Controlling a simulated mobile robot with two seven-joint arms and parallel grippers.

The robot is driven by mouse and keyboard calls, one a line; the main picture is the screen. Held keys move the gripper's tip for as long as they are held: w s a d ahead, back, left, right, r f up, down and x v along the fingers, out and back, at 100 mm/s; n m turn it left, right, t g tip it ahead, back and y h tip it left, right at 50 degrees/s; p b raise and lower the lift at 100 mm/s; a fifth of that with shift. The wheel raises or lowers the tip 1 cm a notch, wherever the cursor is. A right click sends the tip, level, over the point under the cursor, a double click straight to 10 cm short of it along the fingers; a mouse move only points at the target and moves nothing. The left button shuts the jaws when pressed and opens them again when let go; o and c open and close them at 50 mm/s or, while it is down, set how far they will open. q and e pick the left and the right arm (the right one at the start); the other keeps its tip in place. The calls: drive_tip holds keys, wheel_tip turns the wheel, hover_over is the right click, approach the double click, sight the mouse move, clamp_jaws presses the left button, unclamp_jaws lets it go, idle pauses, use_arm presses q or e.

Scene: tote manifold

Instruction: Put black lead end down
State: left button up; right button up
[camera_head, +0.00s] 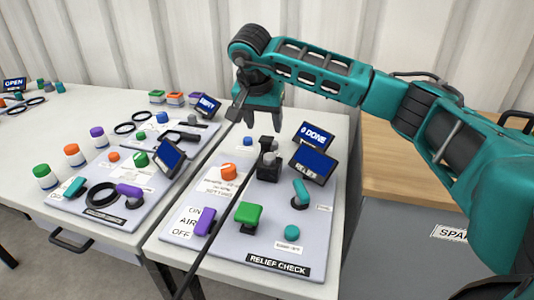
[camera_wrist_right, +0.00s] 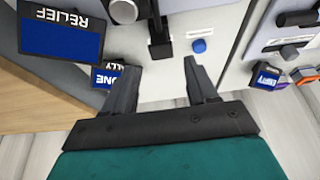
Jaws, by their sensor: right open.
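My right gripper (camera_head: 262,122) is open, with its fingers pointing down over the far part of the relief check board (camera_head: 225,258). In the right wrist view its two fingers (camera_wrist_right: 162,68) stand apart with nothing between them. A thin dark strip (camera_head: 190,276), which may be the black lead, slants across the board's front edge in the head view. A black coiled loop (camera_head: 103,195) lies on the left board, apart from my gripper. My left gripper is not in view.
A black fitting (camera_head: 268,163) stands below my right gripper, beside two screens (camera_head: 313,165). A blue button (camera_head: 247,141), an orange knob (camera_head: 229,172), a green handle (camera_head: 249,214) and a purple lever (camera_head: 205,221) are on the board. A wooden surface (camera_head: 385,160) is at right.

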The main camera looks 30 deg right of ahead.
sight(266, 140)
drive_tip(key=b+x, duration=0.1)
drive_tip(key=x, duration=0.7)
drive_tip(key=shift+a+f, duration=0.15)
drive_tip(key=shift+f, duration=0.05)
clamp_jaws()
